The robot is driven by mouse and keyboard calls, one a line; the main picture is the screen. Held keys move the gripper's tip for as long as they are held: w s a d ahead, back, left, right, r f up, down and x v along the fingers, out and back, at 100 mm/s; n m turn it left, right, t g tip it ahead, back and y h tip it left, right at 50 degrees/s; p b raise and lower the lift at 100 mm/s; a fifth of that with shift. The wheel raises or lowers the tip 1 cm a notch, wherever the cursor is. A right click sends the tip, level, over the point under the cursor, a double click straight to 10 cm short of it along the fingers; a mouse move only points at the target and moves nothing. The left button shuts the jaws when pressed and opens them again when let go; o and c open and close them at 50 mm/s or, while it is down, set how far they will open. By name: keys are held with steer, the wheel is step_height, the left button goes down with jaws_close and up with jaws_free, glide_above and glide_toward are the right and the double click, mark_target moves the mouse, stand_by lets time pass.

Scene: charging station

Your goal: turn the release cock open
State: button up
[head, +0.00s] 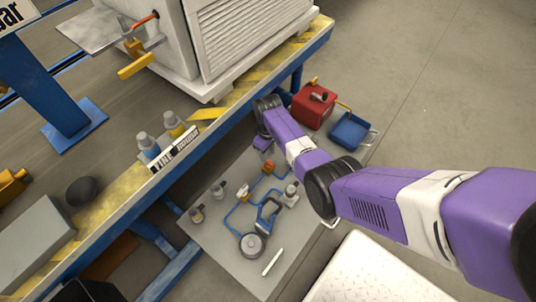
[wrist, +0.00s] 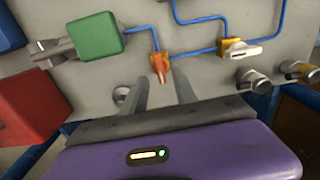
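A cock with an orange body and a short orange handle (wrist: 160,66) sits on a blue pipe line of the grey panel in the wrist view. It also shows in the head view as a small orange spot (head: 268,167). A second cock (wrist: 237,47) has a yellow body and a white handle lying sideways. I cannot tell from markings which is the release cock. My gripper (wrist: 163,79) is open, its two grey fingers apart, with the orange handle showing between their tips. I cannot tell whether they touch it. In the head view my gripper (head: 263,143) is just above the orange cock.
A green block (wrist: 95,38) with a metal fitting is left of the orange cock. Metal knobs (wrist: 252,79) stand at the right. A blue-framed platform edge (head: 258,98) runs alongside.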

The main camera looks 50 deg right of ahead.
steer(key=shift+r+p, duration=0.45)
steer(key=shift+r, duration=1.15)
